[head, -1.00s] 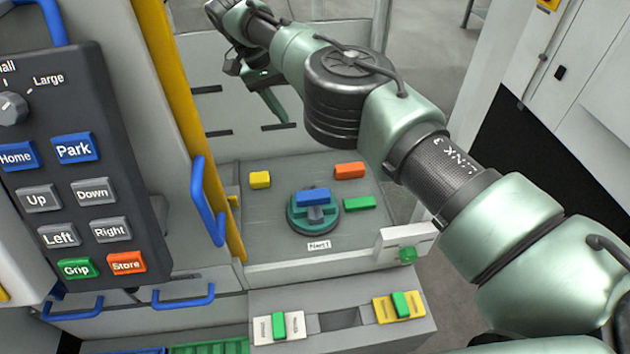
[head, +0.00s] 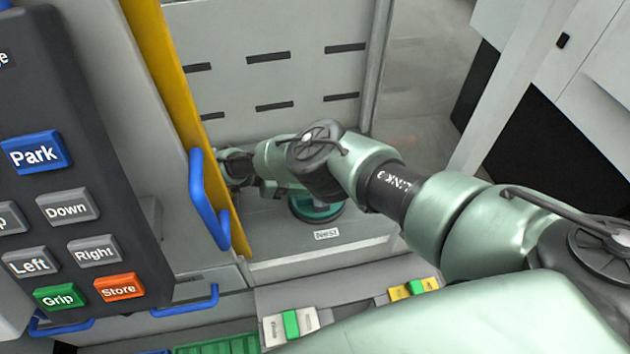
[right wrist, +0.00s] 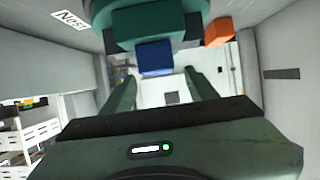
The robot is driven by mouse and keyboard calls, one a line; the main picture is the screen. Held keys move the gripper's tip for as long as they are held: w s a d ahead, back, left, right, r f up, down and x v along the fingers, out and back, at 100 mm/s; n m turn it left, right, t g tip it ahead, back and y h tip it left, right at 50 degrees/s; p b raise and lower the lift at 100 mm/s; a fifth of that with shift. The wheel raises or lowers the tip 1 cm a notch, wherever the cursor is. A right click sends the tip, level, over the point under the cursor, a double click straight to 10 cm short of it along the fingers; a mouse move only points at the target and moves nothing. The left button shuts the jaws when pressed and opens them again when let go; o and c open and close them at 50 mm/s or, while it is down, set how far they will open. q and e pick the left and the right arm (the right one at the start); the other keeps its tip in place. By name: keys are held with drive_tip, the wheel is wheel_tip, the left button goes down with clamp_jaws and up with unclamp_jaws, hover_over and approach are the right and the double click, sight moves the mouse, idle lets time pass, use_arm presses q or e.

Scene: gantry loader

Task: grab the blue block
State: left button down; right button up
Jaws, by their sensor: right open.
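The blue block (right wrist: 155,57) shows in the right wrist view, against the round green nest fixture (right wrist: 150,24). In the head view my right arm hides the block; part of the fixture (head: 318,212) shows below the arm. My right gripper (right wrist: 160,77) is open. Its two fingertips lie left and right of the block in the wrist picture, with a gap on each side. I cannot tell whether the block is fully between them in depth. In the head view the right gripper is mostly hidden by the arm and the yellow post. My left gripper is not in view.
An orange block (right wrist: 219,31) sits close by the fixture in the wrist view. A yellow post (head: 180,120) with a blue handle (head: 207,200) stands left of the arm. The button panel (head: 75,180) fills the left side. Slotted grey panels (head: 270,80) stand behind.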

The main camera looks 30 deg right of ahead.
drive_tip(key=x, duration=0.5)
drive_tip(key=shift+d+f+b, duration=0.15)
drive_tip(key=shift+d+b, duration=0.15)
drive_tip(key=shift+d, duration=0.05)
drive_tip(key=shift+a, duration=0.1)
drive_tip(key=shift+c, duration=0.4)
clamp_jaws()
